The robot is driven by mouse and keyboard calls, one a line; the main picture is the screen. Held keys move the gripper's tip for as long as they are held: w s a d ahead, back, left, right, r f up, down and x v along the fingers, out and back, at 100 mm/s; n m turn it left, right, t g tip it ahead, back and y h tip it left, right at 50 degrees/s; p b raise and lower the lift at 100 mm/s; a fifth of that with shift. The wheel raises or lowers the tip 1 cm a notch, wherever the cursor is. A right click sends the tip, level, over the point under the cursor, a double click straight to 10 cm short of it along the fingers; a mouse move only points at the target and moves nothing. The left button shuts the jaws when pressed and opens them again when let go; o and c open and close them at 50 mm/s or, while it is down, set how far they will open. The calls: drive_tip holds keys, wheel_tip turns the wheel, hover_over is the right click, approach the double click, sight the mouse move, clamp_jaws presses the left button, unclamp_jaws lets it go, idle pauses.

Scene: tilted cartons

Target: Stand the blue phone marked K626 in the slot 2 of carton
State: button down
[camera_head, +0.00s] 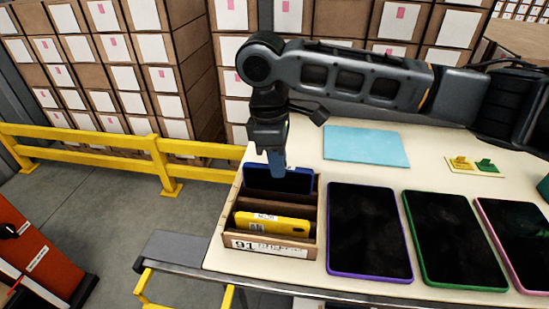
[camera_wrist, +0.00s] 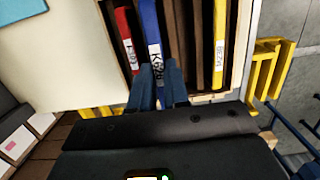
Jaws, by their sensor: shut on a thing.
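The open brown carton (camera_head: 228,222), with a label reading 91, stands at the left end of the table; dividers split it into slots. My gripper (camera_head: 277,166) is above its far part, shut on the blue phone (camera_head: 306,181). In the wrist view, the fingers (camera_wrist: 161,82) close on the blue phone (camera_wrist: 149,22), whose label reads K626. The blue phone is upright between the far side and the dividers; its lower edge is hidden. A red phone (camera_wrist: 124,24) stands beside it.
Purple (camera_head: 368,232), green (camera_head: 455,240) and pink (camera_head: 515,240) framed tablets lie right of the carton. A light blue sheet (camera_head: 367,146) and small yellow and green items (camera_head: 474,165) lie behind. A yellow rail (camera_head: 90,140) runs to the left.

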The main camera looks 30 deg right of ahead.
sight(279, 191)
drive_tip(key=shift+f, duration=0.15)
drive_tip(key=shift+f+b, duration=0.35)
drive_tip(key=shift+b, duration=0.3)
drive_tip(key=shift+f+b, duration=0.55)
drive_tip(key=shift+f, duration=1.6)
drive_tip(key=shift+f, duration=0.25)
drive_tip(key=c, duration=1)
unclamp_jaws()
drive_tip(key=shift+c, duration=0.2)
drive_tip(key=r, duration=0.7)
drive_tip(key=shift+w+a+r, duration=0.25)
drive_tip(key=shift+a+r, duration=0.1)
drive_tip(key=shift+a, duration=0.05)
